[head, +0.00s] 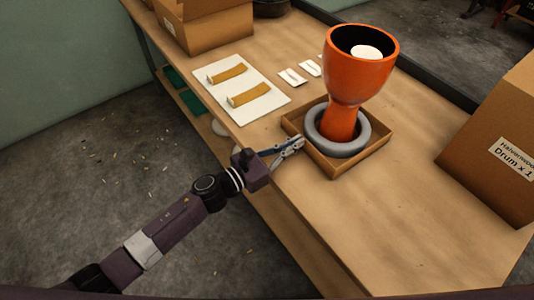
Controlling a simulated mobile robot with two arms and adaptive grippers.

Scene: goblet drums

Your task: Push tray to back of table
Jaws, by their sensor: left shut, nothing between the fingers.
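The tray (378,151) is a shallow brown square box on the wooden table (330,216). A grey ring (344,151) lies in it, and an orange goblet drum (361,80) stands upright in the ring. A white round thing sits in the drum's dark opening. My left gripper (300,143) is shut and empty, with its fingertips at the tray's left side, near the table's front edge. I cannot tell whether the fingertips touch the tray. My right gripper is not in the head view.
A cardboard box with a drum label (493,155) stands at the right. Another cardboard box (205,25) stands at the far left end. Bare tabletop shows between tray and labelled box.

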